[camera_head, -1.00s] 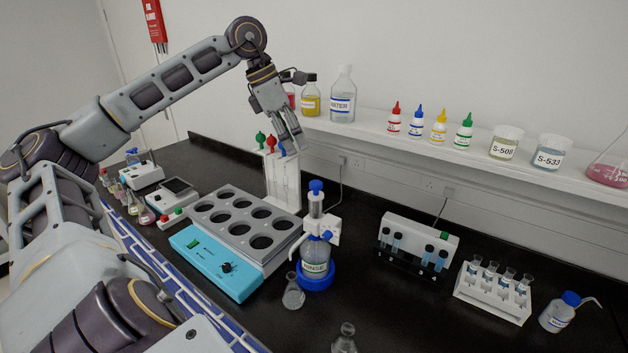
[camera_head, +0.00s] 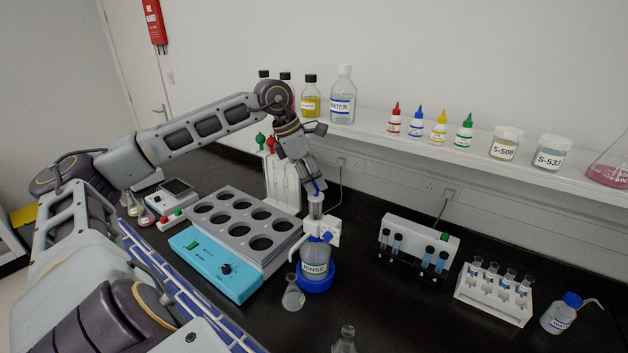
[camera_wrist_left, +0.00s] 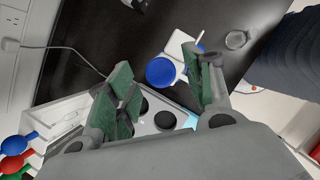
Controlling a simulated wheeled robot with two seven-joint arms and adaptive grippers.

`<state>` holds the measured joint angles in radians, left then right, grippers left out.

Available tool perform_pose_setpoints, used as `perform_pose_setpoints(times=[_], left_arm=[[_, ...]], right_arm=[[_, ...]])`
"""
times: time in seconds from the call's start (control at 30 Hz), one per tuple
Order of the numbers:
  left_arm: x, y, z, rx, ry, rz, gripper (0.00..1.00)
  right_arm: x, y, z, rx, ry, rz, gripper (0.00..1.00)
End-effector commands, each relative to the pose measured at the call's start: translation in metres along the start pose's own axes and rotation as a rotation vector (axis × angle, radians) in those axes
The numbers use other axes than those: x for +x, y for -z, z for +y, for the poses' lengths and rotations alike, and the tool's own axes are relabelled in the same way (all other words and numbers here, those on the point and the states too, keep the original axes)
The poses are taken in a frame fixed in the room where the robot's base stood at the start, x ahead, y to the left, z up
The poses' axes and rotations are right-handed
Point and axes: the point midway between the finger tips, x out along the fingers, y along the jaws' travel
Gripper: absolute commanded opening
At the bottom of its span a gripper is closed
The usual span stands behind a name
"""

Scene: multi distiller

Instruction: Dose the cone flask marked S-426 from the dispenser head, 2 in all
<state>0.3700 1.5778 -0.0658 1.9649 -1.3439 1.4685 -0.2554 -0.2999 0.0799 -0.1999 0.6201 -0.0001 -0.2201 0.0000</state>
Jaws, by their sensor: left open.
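The dispenser bottle labelled RINSE (camera_head: 316,267) stands on the bench in a blue base ring, with a white dispenser head (camera_head: 325,232) on top. A small cone flask (camera_head: 293,295) stands close at its left front; its marking is unreadable here. A second cone flask (camera_head: 345,340) is cut off at the bottom edge. My left gripper (camera_head: 315,190) is open at the top of the dispenser head. In the left wrist view, the blue plunger cap (camera_wrist_left: 161,72) lies between the open fingers (camera_wrist_left: 163,88), apparently untouched. A flask rim (camera_wrist_left: 237,40) shows beyond. My right gripper is out of view.
A grey block with round holes (camera_head: 243,232) and a turquoise control unit (camera_head: 215,268) are left of the dispenser. A pipette rack (camera_head: 282,185) stands behind. A vial block (camera_head: 415,245), tube rack (camera_head: 493,295) and wash bottle (camera_head: 560,315) stand right. The bench between is clear.

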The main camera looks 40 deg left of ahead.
Motion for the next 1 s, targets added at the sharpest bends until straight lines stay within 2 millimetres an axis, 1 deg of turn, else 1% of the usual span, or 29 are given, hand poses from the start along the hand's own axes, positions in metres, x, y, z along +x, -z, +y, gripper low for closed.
perform_pose_setpoints(times=[0.1, 0.2, 0.5, 0.9, 1.0], left_arm=[[0.0075, -0.0001, -0.0006, 0.000, 0.001, 0.001, 0.52], [0.0109, -0.0001, -0.0006, 0.000, 0.001, 0.000, 0.52], [0.0119, 0.0000, -0.0003, 0.000, 0.000, 0.000, 0.52], [0.0116, 0.0000, -0.0001, 0.000, 0.000, 0.000, 0.00], [0.0116, 0.0000, -0.0001, 0.000, 0.000, 0.000, 0.00]], right_arm=[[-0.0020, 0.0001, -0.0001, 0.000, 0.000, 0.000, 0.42], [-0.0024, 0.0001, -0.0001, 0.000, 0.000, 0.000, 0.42], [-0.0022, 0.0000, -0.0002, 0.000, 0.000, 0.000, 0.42], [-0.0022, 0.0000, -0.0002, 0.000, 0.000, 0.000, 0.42], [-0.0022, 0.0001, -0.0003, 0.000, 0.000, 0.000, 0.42]])
